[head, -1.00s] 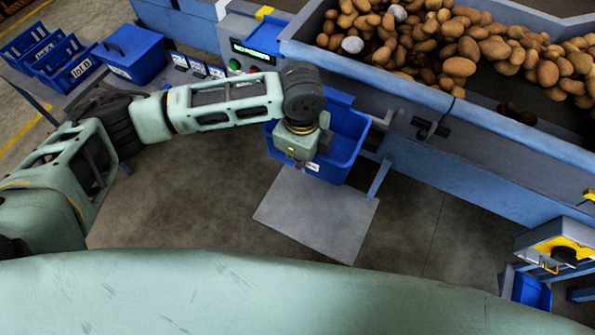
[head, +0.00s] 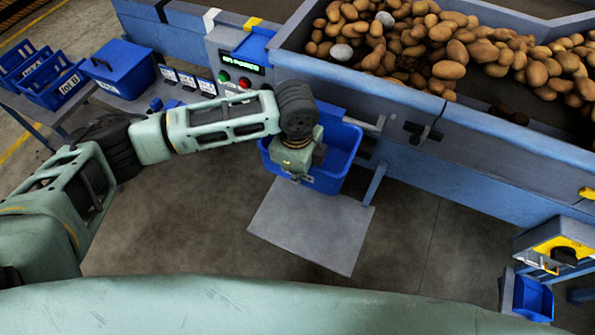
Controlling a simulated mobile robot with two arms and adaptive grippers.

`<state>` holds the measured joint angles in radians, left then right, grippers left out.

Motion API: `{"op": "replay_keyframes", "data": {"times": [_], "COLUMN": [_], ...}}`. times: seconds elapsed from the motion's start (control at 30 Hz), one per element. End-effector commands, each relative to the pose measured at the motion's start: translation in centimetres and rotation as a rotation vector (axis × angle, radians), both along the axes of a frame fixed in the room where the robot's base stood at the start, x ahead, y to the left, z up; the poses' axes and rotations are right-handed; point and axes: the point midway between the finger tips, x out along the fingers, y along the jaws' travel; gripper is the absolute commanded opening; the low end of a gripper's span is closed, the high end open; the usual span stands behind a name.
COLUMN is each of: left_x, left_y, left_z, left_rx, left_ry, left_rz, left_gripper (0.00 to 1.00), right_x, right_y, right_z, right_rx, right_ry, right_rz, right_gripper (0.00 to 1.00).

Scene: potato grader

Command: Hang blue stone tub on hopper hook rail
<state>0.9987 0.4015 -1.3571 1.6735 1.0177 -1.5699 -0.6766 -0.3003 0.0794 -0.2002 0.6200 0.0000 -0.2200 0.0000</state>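The blue tub (head: 343,145) is beside the hopper's front side, behind and around my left gripper in the head view. Its inside looks empty where it shows. A short pale bar (head: 362,123) shows at its right rim, by the hopper (head: 400,100); I cannot tell whether the tub hangs from it. My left gripper (head: 297,178) points down at the tub's near left wall. The wrist hides part of the tub, and I cannot tell whether the fingers are shut on the rim. My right gripper is not in view.
A grey plate (head: 310,225) lies below the tub. Potatoes with a few pale stones fill the hopper tray. A control panel (head: 235,68) stands left of it. Blue bins (head: 125,65) stand at upper left. A smaller blue container (head: 533,298) is at lower right. Floor between is clear.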

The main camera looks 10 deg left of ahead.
Motion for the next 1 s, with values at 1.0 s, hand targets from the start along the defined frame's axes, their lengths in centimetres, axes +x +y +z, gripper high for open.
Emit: {"op": "replay_keyframes", "data": {"times": [1.0], "left_x": [-0.1], "left_y": [0.0], "left_z": [6.1], "left_rx": [-0.003], "left_ry": [-0.004], "left_rz": [-0.001], "left_gripper": [0.27], "right_x": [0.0], "right_y": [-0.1], "right_z": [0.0], "right_rx": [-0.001], "right_ry": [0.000], "right_rz": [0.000], "right_gripper": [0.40]}}
